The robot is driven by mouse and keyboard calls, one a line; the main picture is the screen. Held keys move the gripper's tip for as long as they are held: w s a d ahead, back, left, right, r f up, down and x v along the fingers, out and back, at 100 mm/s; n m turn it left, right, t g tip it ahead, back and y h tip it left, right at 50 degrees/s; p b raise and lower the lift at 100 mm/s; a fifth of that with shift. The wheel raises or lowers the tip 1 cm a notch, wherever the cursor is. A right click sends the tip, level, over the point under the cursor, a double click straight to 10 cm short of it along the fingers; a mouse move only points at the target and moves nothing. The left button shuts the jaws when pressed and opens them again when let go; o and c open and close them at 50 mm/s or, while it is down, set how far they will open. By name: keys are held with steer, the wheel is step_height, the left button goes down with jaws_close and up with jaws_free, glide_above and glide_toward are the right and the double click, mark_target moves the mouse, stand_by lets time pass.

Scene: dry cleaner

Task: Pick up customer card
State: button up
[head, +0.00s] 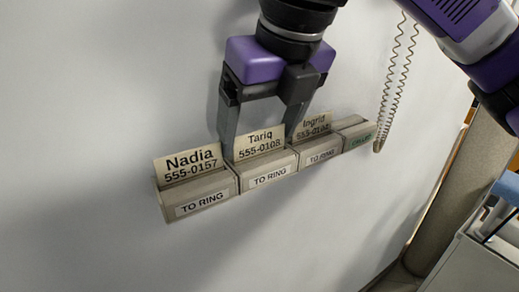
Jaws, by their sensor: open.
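Three cream customer cards stand upright in a row of grey holders on the white wall. The Nadia card (188,164) is at the left, the Tariq card (258,143) in the middle and the Ingrid card (313,127) at the right. Each of these holders (203,199) has a "TO RING" label. My gripper (262,139) is open, pointing down over the Tariq card, with one finger near each side edge. The right finger's tip is partly hidden behind the cards. I cannot tell whether the fingers touch the Tariq card.
A coiled cord (392,85) hangs right of the row. A grey unit (480,262) stands at the lower right. The wall below the row is clear.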

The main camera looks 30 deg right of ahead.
mark_target(259, 107)
steer(key=shift+w+f, duration=0.1)
steer(key=shift+f, duration=0.1)
steer(key=c, duration=1)
steer(key=shift+o, duration=0.2)
steer(key=shift+r, duration=0.1)
steer(key=shift+r, duration=0.6)
step_height(259, 107, up, 2)
steer(key=shift+r, duration=0.1)
steer(key=s+b, duration=0.2)
steer(key=s, duration=1.6)
